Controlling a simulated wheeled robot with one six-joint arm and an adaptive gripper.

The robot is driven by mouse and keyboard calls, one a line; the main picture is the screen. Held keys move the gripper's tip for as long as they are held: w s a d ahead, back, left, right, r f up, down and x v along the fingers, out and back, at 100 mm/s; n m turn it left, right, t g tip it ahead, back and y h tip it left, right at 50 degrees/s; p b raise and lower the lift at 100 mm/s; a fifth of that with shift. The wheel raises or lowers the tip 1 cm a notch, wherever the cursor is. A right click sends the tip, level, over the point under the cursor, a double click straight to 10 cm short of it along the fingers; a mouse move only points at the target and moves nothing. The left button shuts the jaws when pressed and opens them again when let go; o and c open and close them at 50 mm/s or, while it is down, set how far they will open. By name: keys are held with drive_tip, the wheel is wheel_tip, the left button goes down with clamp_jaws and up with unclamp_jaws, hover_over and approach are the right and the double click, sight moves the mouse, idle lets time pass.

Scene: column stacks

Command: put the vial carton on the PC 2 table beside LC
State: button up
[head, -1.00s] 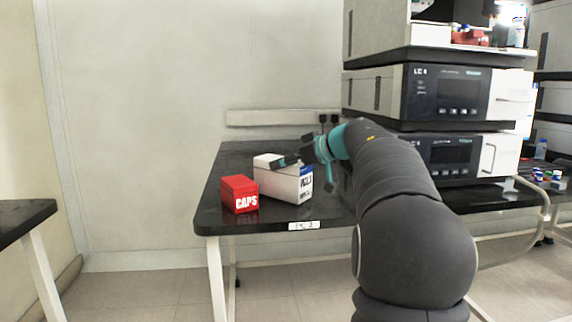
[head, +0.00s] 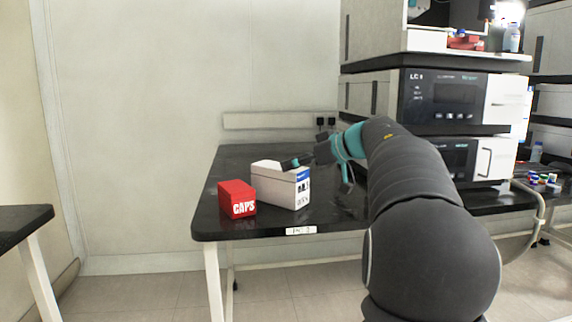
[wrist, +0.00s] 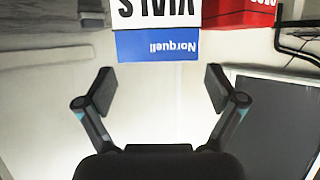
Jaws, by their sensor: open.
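The white vial carton (head: 275,184), with a blue patch on its end, stands upright on the black table (head: 240,229) left of the LC stack (head: 440,100). The table's front label is too blurred to read surely. In the wrist view the carton (wrist: 157,45) appears upside down, with its blue "Norquell" band towards me.
A red CAPS box (head: 237,199) stands close to the carton's left, also in the wrist view (wrist: 238,12). The table behind both boxes is clear. Another black table (head: 25,219) stands at far left. Coloured caps (head: 543,182) lie at right.

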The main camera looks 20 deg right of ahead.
drive_tip(key=v, duration=0.7)
drive_tip(key=shift+p, duration=0.45)
drive_tip(key=a+r+m+t+h, duration=0.3)
drive_tip(key=a+r+t+h, duration=0.35)
drive_tip(key=a+r, duration=0.2)
drive_tip(key=s+a+f+m+g, duration=0.1)
drive_tip(key=s+a+f+g, duration=0.3)
drive_tip(key=s+f, duration=0.5)
drive_tip(key=s+a+f+m+g, duration=0.1)
drive_tip(key=s+a+f+g, duration=0.3)
drive_tip(key=s+f, duration=0.6)
drive_tip(key=s+a+f+g, duration=0.4)
drive_tip(key=s+a+f, duration=0.3)
drive_tip(key=f, duration=0.9)
drive_tip(key=shift+s+f+m+g, duration=0.2)
drive_tip(key=shift+s+m+g, duration=0.2)
drive_tip(key=shift+s, duration=0.8)
